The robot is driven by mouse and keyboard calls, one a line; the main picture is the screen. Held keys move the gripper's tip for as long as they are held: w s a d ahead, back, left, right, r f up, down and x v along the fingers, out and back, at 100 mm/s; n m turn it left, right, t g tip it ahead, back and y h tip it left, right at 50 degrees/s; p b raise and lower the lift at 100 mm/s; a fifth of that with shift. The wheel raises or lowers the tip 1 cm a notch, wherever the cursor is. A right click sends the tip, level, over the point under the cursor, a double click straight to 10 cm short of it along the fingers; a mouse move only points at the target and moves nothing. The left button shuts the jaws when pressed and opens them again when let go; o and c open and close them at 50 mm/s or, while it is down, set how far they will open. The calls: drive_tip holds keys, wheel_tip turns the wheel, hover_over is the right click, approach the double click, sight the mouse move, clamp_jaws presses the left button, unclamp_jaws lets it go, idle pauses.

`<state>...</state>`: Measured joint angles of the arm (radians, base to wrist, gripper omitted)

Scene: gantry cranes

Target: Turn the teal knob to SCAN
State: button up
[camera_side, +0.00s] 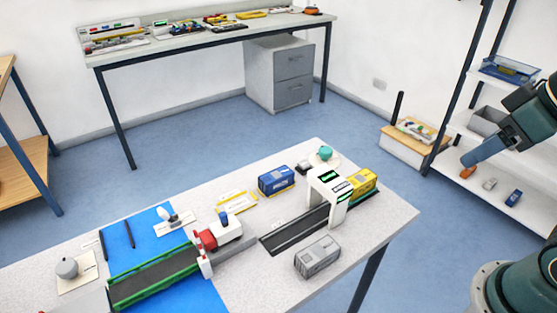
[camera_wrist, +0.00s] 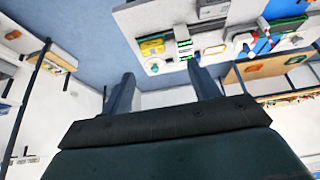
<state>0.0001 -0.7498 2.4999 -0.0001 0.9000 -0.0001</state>
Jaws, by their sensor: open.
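The teal knob (camera_side: 325,153) sits on a pale round base at the back right of the grey table, behind the white gantry (camera_side: 330,193). In the wrist view the teal knob (camera_wrist: 154,68) is small, beyond and between my fingers. Its marks, including SCAN, are too small to read, so I cannot tell its setting. My gripper (camera_side: 466,161) is at the right in the side view, raised and well apart from the knob. In the wrist view my gripper (camera_wrist: 160,70) is open and empty.
A yellow container (camera_side: 362,183) stands beside the gantry, close to the knob. A blue container (camera_side: 276,180) and a grey container (camera_side: 317,257) are also on the table. A red-and-white truck (camera_side: 220,233) stands farther left. Shelving (camera_side: 510,175) stands behind my gripper.

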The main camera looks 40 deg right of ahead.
drive_tip(key=shift+w, duration=0.1)
drive_tip(key=n+g+y, duration=0.2)
drive_tip(key=n+y, duration=0.1)
drive_tip(key=n, duration=0.6)
hover_over(326, 149)
drive_tip(key=s+d, duration=0.4)
wheel_tip(326, 149, down, 16)
drive_tip(key=shift+r, duration=0.1)
drive_tip(key=x, duration=1.3)
drive_tip(key=shift+s+a+f, duration=0.2)
drive_tip(key=shift+f, duration=0.2)
